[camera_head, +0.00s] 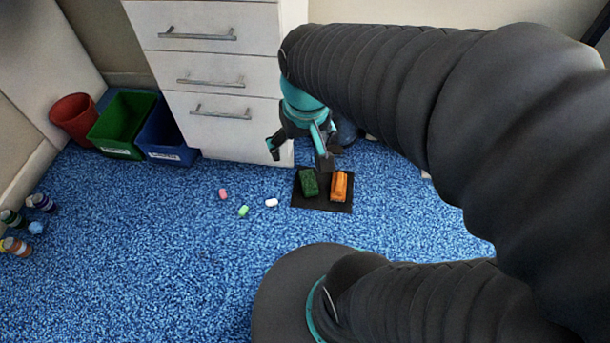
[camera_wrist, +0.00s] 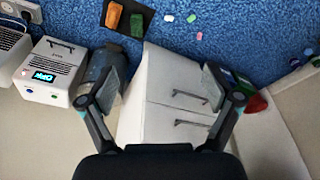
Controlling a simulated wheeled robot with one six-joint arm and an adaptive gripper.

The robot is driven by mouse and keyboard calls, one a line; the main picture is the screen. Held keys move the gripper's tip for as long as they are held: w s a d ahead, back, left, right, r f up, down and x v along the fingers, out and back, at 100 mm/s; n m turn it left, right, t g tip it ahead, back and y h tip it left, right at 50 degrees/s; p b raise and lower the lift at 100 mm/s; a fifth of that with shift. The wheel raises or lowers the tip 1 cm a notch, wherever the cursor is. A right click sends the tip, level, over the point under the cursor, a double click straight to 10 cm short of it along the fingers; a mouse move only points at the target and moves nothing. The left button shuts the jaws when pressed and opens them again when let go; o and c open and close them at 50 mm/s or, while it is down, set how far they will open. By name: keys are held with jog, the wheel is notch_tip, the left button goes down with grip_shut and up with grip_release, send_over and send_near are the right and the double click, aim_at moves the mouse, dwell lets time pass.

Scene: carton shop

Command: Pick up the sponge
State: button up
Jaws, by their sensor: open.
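A dark green block (camera_head: 309,182) with a rough, sponge-like look lies on a black mat (camera_head: 322,206) on the blue floor. An orange block (camera_head: 339,186) lies beside it on the right. I cannot tell for certain which is the sponge. In the wrist view the green block (camera_wrist: 137,25) and the orange block (camera_wrist: 113,15) show at the top, left of centre, apart from the fingers. My gripper (camera_head: 300,153) is open and empty, in front of the drawer cabinet and on the far side of the mat in the head view. Its spread fingers also show in the wrist view (camera_wrist: 161,84).
A white drawer cabinet (camera_head: 215,66) stands close behind my gripper. Green (camera_head: 122,125), blue (camera_head: 167,140) and red (camera_head: 74,118) bins stand left. Small pink, green and white pieces (camera_head: 243,211) lie left of the mat. A white device (camera_wrist: 50,72) shows in the wrist view.

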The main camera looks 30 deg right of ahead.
jog(key=w+d+f+m+g+b, duration=0.1)
jog(key=w+d+f+g, duration=0.15)
jog(key=w+f, duration=0.4)
jog(key=w+d+f+g, duration=0.2)
jog(key=w+d+f, duration=0.1)
jog(key=f, duration=0.6)
jog(key=t+b, duration=0.1)
jog(key=t, duration=0.1)
send_near(309, 180)
notch_tip(309, 180, down, 10)
jog(key=shift+d+f+b, duration=0.1)
jog(key=shift+f+b, duration=0.05)
jog(key=shift+b, duration=0.4)
jog(key=c, duration=0.9)
